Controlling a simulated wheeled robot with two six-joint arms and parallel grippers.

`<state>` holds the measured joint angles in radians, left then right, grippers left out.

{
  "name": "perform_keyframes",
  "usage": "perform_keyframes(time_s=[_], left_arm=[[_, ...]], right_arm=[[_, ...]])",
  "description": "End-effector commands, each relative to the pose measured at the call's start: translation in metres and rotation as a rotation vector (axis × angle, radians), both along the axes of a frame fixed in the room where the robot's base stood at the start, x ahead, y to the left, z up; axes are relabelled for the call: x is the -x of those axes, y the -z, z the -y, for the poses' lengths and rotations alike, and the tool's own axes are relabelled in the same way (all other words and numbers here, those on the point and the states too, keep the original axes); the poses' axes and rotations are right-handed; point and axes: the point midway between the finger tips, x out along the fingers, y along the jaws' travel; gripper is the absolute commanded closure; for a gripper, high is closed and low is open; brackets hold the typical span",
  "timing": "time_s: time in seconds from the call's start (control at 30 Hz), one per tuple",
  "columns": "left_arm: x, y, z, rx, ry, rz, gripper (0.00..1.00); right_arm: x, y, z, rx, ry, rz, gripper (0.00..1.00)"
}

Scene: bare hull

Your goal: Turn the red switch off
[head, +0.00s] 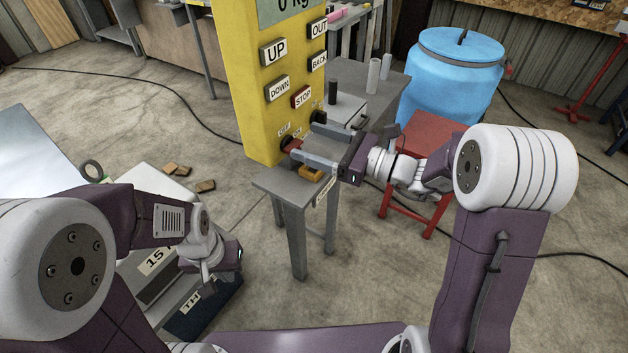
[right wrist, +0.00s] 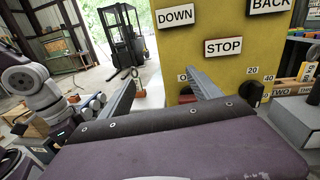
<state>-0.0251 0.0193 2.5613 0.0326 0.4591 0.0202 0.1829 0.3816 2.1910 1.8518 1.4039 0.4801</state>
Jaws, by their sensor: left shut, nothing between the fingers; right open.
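The red switch (head: 289,144) is on the lower part of the yellow panel (head: 262,110), beside small lettering. My right gripper (head: 301,141) is open in front of the panel, its fingers pointing at it. The tip of its nearer finger is at the red switch in the head view; I cannot tell whether they touch. In the right wrist view the open fingers (right wrist: 162,88) reach toward the panel's lower left edge, and the switch is mostly hidden there by a finger. My left gripper (head: 236,254) is shut and empty, low at the left, away from the panel.
A black knob (head: 318,117) sits right of the switch. A STOP button (head: 302,96) is above. A grey table (head: 275,184) stands below the right gripper, with a red stool (head: 428,135) and a blue barrel (head: 455,75) behind. A cable crosses the floor.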

Motion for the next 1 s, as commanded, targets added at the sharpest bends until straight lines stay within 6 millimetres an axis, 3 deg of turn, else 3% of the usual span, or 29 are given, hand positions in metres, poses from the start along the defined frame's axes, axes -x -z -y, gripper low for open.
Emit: perform_keyframes(time_s=[0.03, 0.1, 0.2, 0.43, 0.8, 1.0], left_arm=[[0.0, 0.039, 0.0, 0.0, 0.0, 0.001, 1.0], [-0.001, 0.053, 0.0, 0.0, 0.0, 0.001, 1.0], [-0.001, 0.06, 0.0, 0.0, 0.0, 0.002, 1.0], [-0.001, 0.056, 0.0, 0.0, 0.0, 0.003, 1.0], [-0.001, 0.05, 0.0, 0.0, 0.0, 0.002, 1.0], [-0.001, 0.05, 0.0, 0.0, 0.0, 0.002, 1.0]], right_arm=[[-0.017, 0.045, 0.017, -0.025, 0.061, -0.014, 0.27], [-0.025, 0.069, 0.03, -0.03, 0.094, -0.038, 0.27], [-0.028, 0.085, 0.04, -0.034, 0.116, -0.06, 0.27], [-0.03, 0.081, 0.039, -0.031, 0.12, -0.059, 0.27], [-0.071, 0.081, -0.019, -0.028, 0.117, -0.058, 0.27], [-0.081, 0.081, -0.031, -0.029, 0.119, -0.059, 0.27]])
